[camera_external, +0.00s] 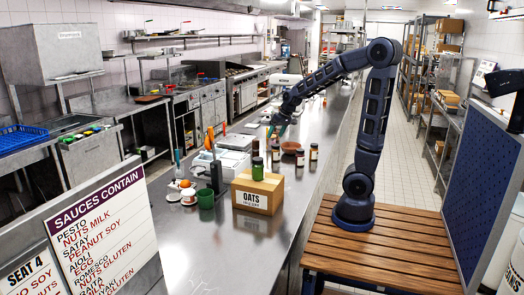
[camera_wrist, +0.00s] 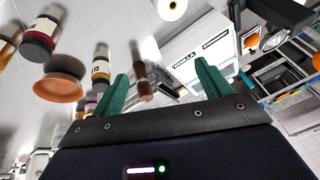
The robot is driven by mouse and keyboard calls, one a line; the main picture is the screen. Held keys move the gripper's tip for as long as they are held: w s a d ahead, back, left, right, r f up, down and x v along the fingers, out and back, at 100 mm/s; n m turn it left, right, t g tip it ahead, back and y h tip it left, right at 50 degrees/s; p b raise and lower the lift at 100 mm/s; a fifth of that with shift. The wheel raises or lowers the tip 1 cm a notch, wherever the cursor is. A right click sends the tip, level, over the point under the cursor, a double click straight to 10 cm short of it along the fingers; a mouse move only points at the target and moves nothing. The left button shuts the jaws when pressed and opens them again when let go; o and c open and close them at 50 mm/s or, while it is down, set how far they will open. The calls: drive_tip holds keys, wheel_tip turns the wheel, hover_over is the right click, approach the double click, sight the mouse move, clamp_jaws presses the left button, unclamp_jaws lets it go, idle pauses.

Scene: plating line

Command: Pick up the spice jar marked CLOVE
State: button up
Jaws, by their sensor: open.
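Several small spice jars stand on the steel counter in the external view, including a jar right of the bowl (camera_external: 313,152), a jar in front of it (camera_external: 300,158) and a jar left of the bowl (camera_external: 276,153). A green jar (camera_external: 258,169) shows at the OATS box. No label can be read as CLOVE. My gripper (camera_external: 276,128) is above the counter, behind these jars. In the wrist view my gripper (camera_wrist: 160,80) has its green fingers apart.
A terracotta bowl (camera_external: 291,147) sits among the jars.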

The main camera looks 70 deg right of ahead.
drive_tip(key=w+d+f+m+h, duration=0.1)
drive_tip(key=w+d+f, duration=0.25)
drive_tip(key=d, duration=0.45)
drive_tip(key=m+g+h, duration=0.1)
drive_tip(key=m+h, duration=0.1)
hover_over(276, 151)
drive_tip(key=s, duration=0.1)
drive_tip(key=f, duration=0.6)
drive_tip(key=shift+s+d+f, duration=0.1)
drive_tip(key=shift+d+f, duration=0.05)
drive_tip(key=shift+d, duration=0.15)
drive_tip(key=x, duration=0.5)
drive_tip(key=shift+f, duration=0.15)
drive_tip(key=f, duration=0.4)
drive_tip(key=shift+d+f, duration=0.15)
drive_tip(key=shift+d, duration=0.1)
drive_tip(key=shift+w+d+f, duration=0.15)
drive_tip(key=shift+w+f, duration=0.2)
drive_tip(key=shift+f, duration=0.15)
drive_tip(key=shift+c, duration=0.3)
drive_tip(key=c, duration=1.2)
